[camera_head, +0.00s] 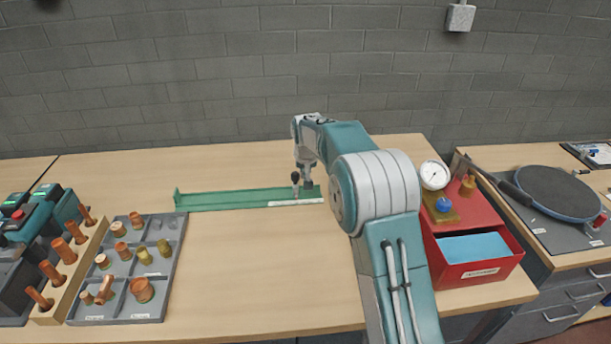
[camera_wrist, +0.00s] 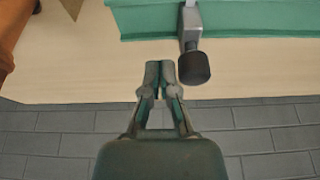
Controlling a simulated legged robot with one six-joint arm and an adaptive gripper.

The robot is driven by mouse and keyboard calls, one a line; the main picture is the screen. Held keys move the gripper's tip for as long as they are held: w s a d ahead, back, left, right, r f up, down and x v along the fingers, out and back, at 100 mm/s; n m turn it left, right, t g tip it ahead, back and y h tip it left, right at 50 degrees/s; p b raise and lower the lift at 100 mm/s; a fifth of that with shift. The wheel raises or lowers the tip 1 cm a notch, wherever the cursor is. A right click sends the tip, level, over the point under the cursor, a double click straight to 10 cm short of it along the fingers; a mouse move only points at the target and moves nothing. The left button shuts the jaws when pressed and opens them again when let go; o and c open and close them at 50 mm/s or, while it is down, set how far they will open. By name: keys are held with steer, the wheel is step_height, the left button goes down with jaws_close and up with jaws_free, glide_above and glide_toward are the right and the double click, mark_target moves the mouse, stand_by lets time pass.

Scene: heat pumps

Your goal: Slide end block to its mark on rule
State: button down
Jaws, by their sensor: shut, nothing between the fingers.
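The green rule (camera_head: 235,201) lies along the table near its middle, with a white strip (camera_head: 296,203) along the front edge of its right part. The end block (camera_head: 295,190), grey with a black knob, sits on the rule toward its right part. In the wrist view, the block (camera_wrist: 190,22) lies across the green rule (camera_wrist: 145,20), its knob (camera_wrist: 195,68) reaching past the rule's edge. My gripper (camera_head: 307,186) is shut and empty, just right of the block in the head view. In the wrist view, its fingertips (camera_wrist: 160,68) are beside the knob, with a small gap. No mark can be made out.
A grey tray (camera_head: 126,285) of copper fittings and a wooden rack (camera_head: 75,270) of copper pipes stand at left. A red box (camera_head: 475,262) with a gauge (camera_head: 434,175) stands at right. The table in front of the rule is clear. A brick wall (camera_head: 230,75) is behind.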

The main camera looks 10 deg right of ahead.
steer(key=s+d+r, duration=0.3)
steer(key=s+r, duration=0.6)
steer(key=r, duration=0.6)
steer(key=s+d+r, duration=0.2)
steer(key=s+r, duration=0.2)
steer(key=s, duration=0.8)
steer(key=s+d+f, duration=0.1)
steer(key=s+f, duration=0.1)
steer(key=s, duration=1)
steer(key=s+d+f+t, duration=0.1)
steer(key=s+f, duration=0.1)
steer(key=s, duration=1)
steer(key=shift+s+d+f+t, duration=0.15)
steer(key=shift+f+t, duration=0.15)
steer(key=shift+f, duration=0.05)
